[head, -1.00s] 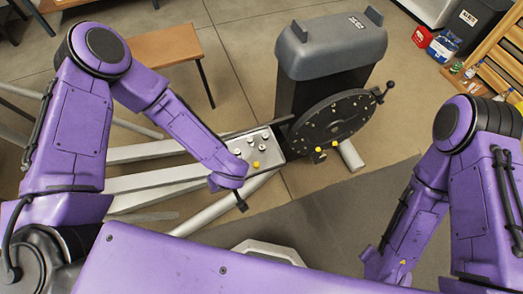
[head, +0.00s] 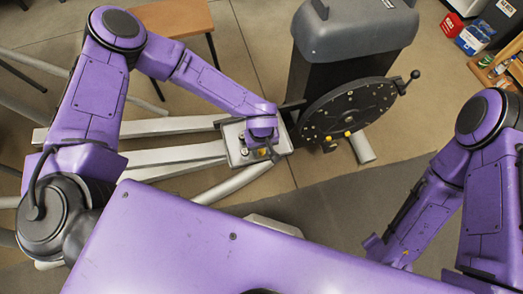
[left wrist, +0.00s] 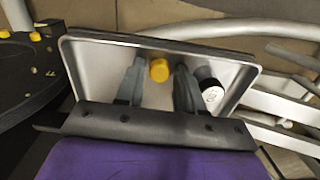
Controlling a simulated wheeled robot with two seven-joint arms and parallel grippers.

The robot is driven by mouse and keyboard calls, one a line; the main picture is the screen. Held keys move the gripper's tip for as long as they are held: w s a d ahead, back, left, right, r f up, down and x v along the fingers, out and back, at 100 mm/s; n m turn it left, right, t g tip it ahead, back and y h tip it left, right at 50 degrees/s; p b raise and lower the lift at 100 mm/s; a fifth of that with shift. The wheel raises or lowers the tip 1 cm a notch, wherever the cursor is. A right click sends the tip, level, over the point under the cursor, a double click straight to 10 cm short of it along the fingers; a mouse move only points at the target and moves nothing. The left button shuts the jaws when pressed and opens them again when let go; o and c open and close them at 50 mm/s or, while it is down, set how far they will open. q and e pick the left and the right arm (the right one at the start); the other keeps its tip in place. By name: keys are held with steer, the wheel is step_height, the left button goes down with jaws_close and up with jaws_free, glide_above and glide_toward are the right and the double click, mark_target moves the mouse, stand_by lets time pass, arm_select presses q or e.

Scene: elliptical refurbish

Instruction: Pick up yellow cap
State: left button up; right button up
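The yellow cap (left wrist: 159,70) stands in a shallow metal tray (left wrist: 88,62). In the left wrist view it lies between the two fingers of my left gripper (left wrist: 158,82), with a gap on each side. The gripper is open and over the tray. In the head view my left gripper (head: 265,152) reaches down over the tray (head: 232,131) and hides much of its contents. A black cap with a white top (left wrist: 211,93) is in the tray beside the right-hand finger. My right arm shows at the right, but its fingers are not visible.
A dark wheel with yellow plugs (head: 348,112) and a crank handle stands just right of the tray, in front of a grey machine housing (head: 355,30). Silver frame tubes (head: 175,153) run left from the tray. A wooden bench (head: 180,18) is behind.

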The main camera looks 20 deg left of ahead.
arm_select(q)
jaws_close()
steer(key=shift+r, duration=0.1)
